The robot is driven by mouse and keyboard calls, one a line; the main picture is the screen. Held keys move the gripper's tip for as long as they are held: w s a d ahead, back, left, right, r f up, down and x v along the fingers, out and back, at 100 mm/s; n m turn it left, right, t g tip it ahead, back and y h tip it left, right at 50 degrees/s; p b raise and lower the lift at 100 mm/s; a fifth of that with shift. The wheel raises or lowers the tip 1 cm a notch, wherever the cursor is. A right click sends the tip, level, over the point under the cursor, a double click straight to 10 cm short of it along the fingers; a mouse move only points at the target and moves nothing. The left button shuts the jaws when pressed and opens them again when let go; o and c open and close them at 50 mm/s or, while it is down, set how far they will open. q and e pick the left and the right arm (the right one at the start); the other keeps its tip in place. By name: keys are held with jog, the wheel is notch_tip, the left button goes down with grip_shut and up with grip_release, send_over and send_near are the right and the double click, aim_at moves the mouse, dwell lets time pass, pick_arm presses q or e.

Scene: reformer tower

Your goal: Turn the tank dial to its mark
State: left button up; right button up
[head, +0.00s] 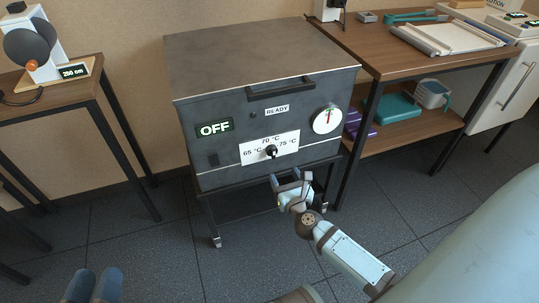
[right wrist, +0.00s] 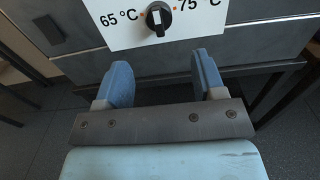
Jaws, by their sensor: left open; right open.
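The tank dial (head: 271,152) is a small black knob on a white plate (head: 257,143) marked 65, 70 and 75 °C, on the front of a grey tank cabinet (head: 225,168). In the right wrist view the dial (right wrist: 158,18) shows a white line running roughly up and down; which mark it points to is hard to tell. My right gripper (head: 290,177) is open and empty, just below and in front of the dial, not touching it. Its two blue fingers (right wrist: 160,80) stand apart below the plate. My left gripper (head: 95,275) is open and empty at the bottom left, far from the cabinet.
The cabinet also has an OFF display (head: 214,128), a READY label (head: 277,110), a round gauge (head: 327,120), a black switch (head: 212,160) and a lid handle (head: 281,88). A wooden table (head: 50,103) stands left, a shelf table (head: 375,62) right. The floor in front is clear.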

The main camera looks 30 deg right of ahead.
aim_at(274, 157)
jog(key=b+x, duration=0.1)
jog(key=x, duration=0.8)
jog(key=shift+w, duration=0.3)
pick_arm(q)
jog(key=shift+f+g, duration=0.3)
jog(key=shift+f, duration=0.55)
jog(key=shift+r, duration=0.15)
pick_arm(e)
jog(key=c, duration=0.9)
